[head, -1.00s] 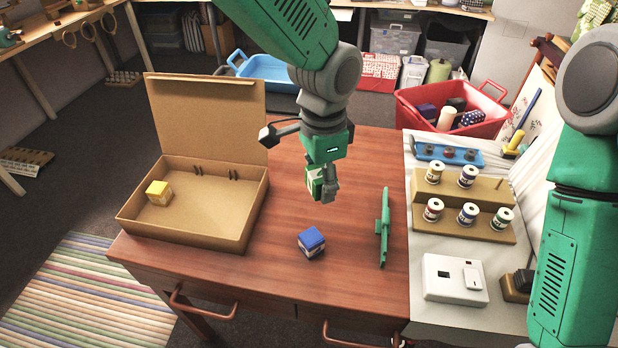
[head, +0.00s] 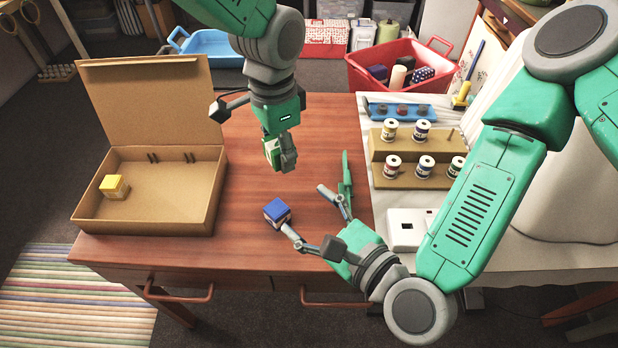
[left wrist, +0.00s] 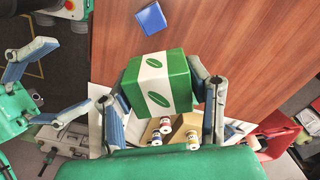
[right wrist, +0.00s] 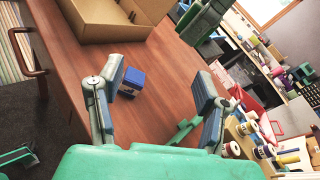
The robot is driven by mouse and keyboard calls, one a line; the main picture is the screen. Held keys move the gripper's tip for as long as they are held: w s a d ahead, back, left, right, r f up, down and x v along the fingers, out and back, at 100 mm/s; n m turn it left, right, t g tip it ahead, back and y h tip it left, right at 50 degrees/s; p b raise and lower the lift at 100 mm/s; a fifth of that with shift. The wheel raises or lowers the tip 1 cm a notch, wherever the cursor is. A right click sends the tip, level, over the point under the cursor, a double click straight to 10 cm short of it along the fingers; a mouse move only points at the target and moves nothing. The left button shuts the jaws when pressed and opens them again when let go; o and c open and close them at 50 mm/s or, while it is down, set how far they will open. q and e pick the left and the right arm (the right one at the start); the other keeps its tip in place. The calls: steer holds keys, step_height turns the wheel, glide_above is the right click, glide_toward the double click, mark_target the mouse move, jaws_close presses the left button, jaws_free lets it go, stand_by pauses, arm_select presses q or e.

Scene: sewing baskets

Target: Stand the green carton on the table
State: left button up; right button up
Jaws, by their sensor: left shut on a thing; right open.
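The green carton (head: 271,152), green with a white band and leaf marks, is held by my left gripper (head: 280,158) above the table (head: 240,215). In the left wrist view the carton (left wrist: 158,82) sits between the fingers of the left gripper (left wrist: 160,105). Whether its base touches the table cannot be told; it looks raised. My right gripper (head: 308,215) is open and low over the front of the table. A blue carton (head: 277,212) stands close to its left finger. In the right wrist view the blue carton (right wrist: 132,82) shows between the open fingers of the right gripper (right wrist: 155,100), farther out.
An open cardboard box (head: 150,215) with a yellow carton (head: 114,187) inside stands at the left. A flat green object (head: 346,180) is behind my right gripper. Spools on wooden stands (head: 415,181) are at the right. The table between box and grippers is clear.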

mark_target(268, 139)
step_height(268, 139, up, 5)
steer(key=w+m+t, duration=0.2)
steer(key=m+t, duration=0.1)
steer(key=m, duration=0.3)
steer(key=x, duration=1.2)
steer(key=shift+a, duration=0.1)
steer(key=c, duration=1.3)
arm_select(q)
steer(key=o, duration=1.2)
arm_select(e)
steer(key=shift+s+a+r, duration=0.1)
arm_select(q)
steer(key=shift+o, duration=0.2)
steer(key=shift+r, duration=0.1)
